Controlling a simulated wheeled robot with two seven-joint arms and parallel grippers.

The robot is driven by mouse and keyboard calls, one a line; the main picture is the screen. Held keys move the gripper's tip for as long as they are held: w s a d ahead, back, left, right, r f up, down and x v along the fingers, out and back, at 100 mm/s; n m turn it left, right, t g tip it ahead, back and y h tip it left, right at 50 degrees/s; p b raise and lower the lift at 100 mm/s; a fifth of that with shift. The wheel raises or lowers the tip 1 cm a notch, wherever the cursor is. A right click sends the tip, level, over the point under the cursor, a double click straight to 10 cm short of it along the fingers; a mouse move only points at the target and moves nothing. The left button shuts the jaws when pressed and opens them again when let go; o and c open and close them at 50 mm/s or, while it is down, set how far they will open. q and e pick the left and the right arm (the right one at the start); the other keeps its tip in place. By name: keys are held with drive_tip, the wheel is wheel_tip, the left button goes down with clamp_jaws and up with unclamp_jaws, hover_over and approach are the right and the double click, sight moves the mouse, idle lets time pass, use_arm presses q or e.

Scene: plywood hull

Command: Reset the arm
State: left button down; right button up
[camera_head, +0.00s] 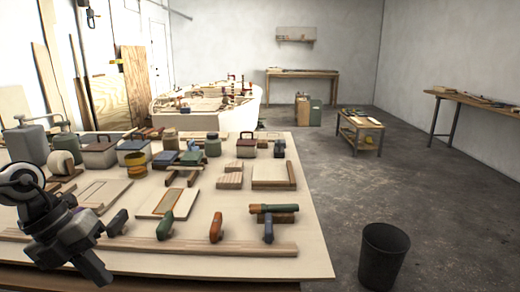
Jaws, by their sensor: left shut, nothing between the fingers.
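My left gripper (96,268) comes in from the left over the near left corner of the workbench (310,245). Its fingers are shut and hold nothing. They point down and to the right, in front of the wooden strip along the bench's near side. A dark-handled tool (117,222) lies just to the right of the gripper body. My right gripper is not in view.
A black bin (382,255) stands on the floor at right. Open floor lies beyond, around a small table (360,123).

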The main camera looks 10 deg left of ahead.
use_arm(q)
drive_tip(key=s+d+f+n+t, duration=0.2)
drive_tip(key=d+f+n+t, duration=0.15)
drive_tip(key=f+n, duration=0.35)
drive_tip(key=s+d+f+n+t+y, duration=0.1)
drive_tip(key=s+d+f+n+t, duration=0.15)
drive_tip(key=f+n+t, duration=0.55)
drive_tip(key=s+d+f+n+t, duration=0.1)
drive_tip(key=d+f+n, duration=0.25)
drive_tip(key=n, duration=0.65)
drive_tip(key=s+d+f+n+g, duration=0.3)
drive_tip(key=s+d+f+n, duration=0.1)
drive_tip(key=d, duration=0.5)
drive_tip(key=shift+s+d+f+n, duration=0.15)
drive_tip(key=shift+d+f+n, duration=0.1)
drive_tip(key=shift+n, duration=0.55)
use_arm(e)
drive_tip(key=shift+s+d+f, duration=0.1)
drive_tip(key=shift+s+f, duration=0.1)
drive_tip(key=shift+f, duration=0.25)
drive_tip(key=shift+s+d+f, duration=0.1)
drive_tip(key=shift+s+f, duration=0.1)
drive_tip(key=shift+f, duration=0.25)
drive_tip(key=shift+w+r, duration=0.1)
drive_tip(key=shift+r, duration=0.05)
